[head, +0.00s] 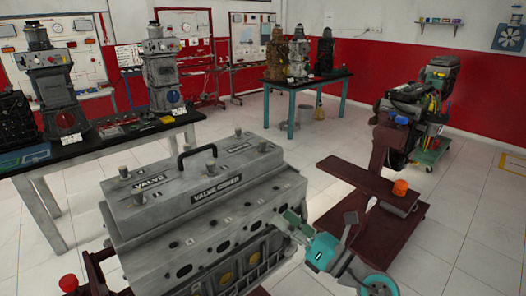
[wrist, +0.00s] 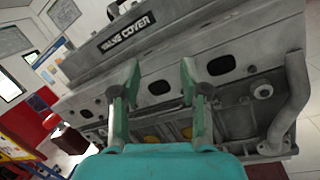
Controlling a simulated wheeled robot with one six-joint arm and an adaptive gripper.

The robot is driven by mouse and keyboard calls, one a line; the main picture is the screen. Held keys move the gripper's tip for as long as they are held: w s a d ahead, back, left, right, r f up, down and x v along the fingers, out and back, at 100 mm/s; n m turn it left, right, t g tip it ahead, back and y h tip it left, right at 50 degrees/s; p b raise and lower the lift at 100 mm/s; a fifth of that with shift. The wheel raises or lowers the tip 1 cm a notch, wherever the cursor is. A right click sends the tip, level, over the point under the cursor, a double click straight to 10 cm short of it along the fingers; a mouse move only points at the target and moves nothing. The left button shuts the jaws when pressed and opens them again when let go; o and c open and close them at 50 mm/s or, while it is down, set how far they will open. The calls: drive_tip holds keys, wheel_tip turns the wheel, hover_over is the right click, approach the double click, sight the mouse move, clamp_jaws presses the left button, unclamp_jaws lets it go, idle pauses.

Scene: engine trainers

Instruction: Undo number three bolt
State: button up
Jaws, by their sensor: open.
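The grey valve cover (head: 165,205) sits on top of the engine block, with a black handle (head: 197,150) and "VALVE COVER" lettering. Several bolts stand up from it: one at the left (head: 124,172), one near the middle (head: 212,166), one at the far edge (head: 238,132) and one at the right (head: 263,146). I cannot read which is number three. My gripper (head: 288,222) is open and empty beside the engine's near right side. In the wrist view, its two green fingers (wrist: 160,72) are spread before the engine side, below the cover lettering (wrist: 140,32). No bolt shows between them.
A dark red engine stand (head: 370,185) with an orange knob (head: 400,187) is right of the engine. A workbench (head: 150,130) with engine models stands at the left, and a teal-legged table (head: 310,80) at the back. Tiled floor is open between them.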

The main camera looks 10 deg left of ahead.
sight(265, 146)
drive_tip(key=w+r+n+h, duration=0.1)
drive_tip(key=w+r, duration=0.2)
drive_tip(key=w+r+n+h, duration=0.1)
drive_tip(key=w+r, duration=0.2)
drive_tip(key=w, duration=0.1)
drive_tip(key=w+r+n+h, duration=0.1)
drive_tip(key=w+r+n, duration=0.1)
drive_tip(key=w+r, duration=0.1)
drive_tip(key=shift+w+a+r, duration=0.15)
drive_tip(key=shift+a+r, duration=0.1)
drive_tip(key=shift+r, duration=0.3)
drive_tip(key=x, duration=1)
drive_tip(key=shift+w+a, duration=0.2)
drive_tip(key=shift+w, duration=0.1)
clamp_jaws()
